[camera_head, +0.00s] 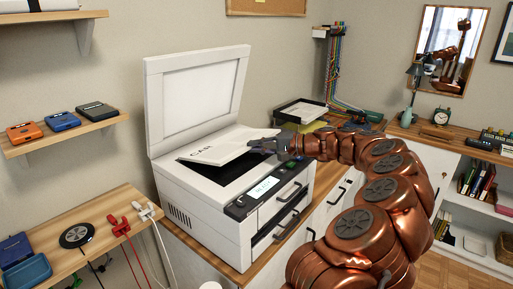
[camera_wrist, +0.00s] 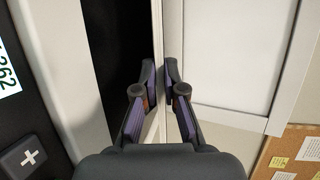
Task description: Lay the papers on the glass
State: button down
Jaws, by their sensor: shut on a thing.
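The white papers (camera_head: 222,149), with large dark lettering on the top sheet, are over the open scanner's bed. My gripper (camera_head: 262,146) is shut on their right-hand edge. In the wrist view the papers (camera_wrist: 157,25) show nearly edge-on as a thin pale strip between my gripper's fingertips (camera_wrist: 159,78). The dark glass (camera_head: 238,168) shows beneath and in front of the papers, which cover much of it. The glass also shows as a black band in the wrist view (camera_wrist: 117,35). I cannot tell whether the papers' far edge touches the scanner.
The scanner's lid (camera_head: 198,95) stands raised behind the bed. The control panel (camera_head: 262,188) lies along its front. A black paper tray (camera_head: 302,111) is on the counter behind my gripper. A side desk (camera_head: 95,245) with cables stands at left.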

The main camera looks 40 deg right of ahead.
jog(key=c, duration=1.2)
grip_release()
jog(key=shift+s+d, duration=0.1)
jog(key=v, duration=1.1)
jog(key=shift+s+d, duration=0.2)
jog(key=shift+s, duration=0.15)
